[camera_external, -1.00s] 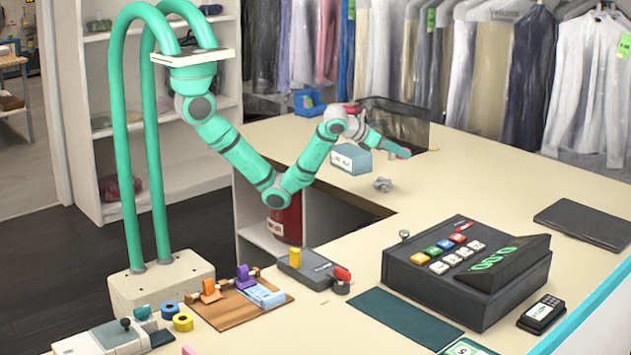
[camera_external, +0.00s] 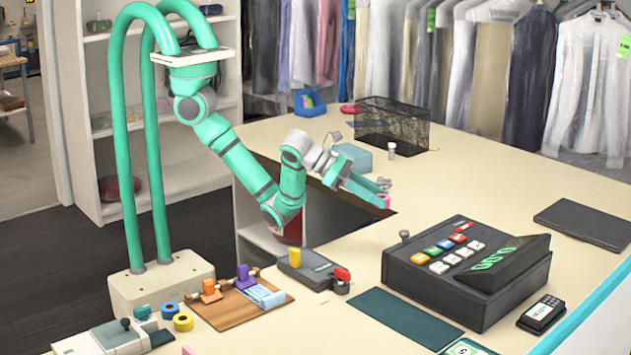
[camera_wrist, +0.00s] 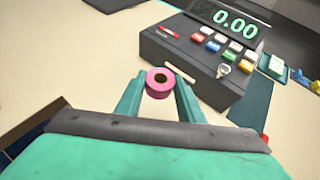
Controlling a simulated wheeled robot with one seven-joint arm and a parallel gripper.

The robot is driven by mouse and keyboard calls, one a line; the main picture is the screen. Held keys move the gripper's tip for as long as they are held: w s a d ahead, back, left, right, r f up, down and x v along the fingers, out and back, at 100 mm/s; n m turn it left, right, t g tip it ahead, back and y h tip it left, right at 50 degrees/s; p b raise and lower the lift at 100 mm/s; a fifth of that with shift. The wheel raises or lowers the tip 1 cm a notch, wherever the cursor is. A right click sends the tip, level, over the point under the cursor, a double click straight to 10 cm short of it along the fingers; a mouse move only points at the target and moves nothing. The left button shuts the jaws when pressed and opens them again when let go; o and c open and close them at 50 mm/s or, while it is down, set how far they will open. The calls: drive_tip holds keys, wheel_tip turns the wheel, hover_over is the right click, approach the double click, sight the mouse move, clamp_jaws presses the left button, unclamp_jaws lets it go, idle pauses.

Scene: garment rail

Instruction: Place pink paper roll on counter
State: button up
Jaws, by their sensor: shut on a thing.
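The pink paper roll (camera_wrist: 160,84) is between the fingertips of my gripper (camera_wrist: 158,90) in the wrist view, its dark core hole facing the camera. In the external view a small pink part of the roll (camera_external: 385,201) shows at the tip of my gripper (camera_external: 372,197). My gripper is shut on it. The roll is above the inner edge of the counter (camera_external: 480,190), left of the cash register; its exact height above the surface is hard to tell.
The cash register (camera_external: 466,270) stands to the right, with a dark green mat (camera_external: 405,318) in front. Bare counter lies between gripper and register.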

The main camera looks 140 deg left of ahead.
drive_tip(key=w+d+m+t+h, duration=0.1)
drive_tip(key=w+d+m+h, duration=0.15)
drive_tip(key=d, duration=1.45)
drive_tip(key=s+d+m+h, duration=0.2)
drive_tip(key=s+d, duration=0.2)
drive_tip(key=d, duration=0.8)
drive_tip(key=s+d+m+t+h, duration=0.1)
drive_tip(key=s+d+m+h, duration=0.15)
drive_tip(key=d, duration=1.05)
drive_tip(key=s+d+m+h, duration=0.2)
drive_tip(key=s+d, duration=0.3)
drive_tip(key=d, duration=0.7)
hover_over(195, 335)
drive_tip(key=f, duration=0.5)
drive_tip(key=s+f, duration=0.1)
drive_tip(key=f, duration=0.2)
drive_tip(key=shift+a+f, duration=0.2)
drive_tip(key=shift+f, duration=0.15)
drive_tip(key=shift+w+d+f, duration=0.2)
drive_tip(key=shift+w+f, duration=0.25)
drive_tip(key=shift+f, duration=1.65)
drive_tip(key=shift+f, duration=0.1)
drive_tip(key=o, duration=1)
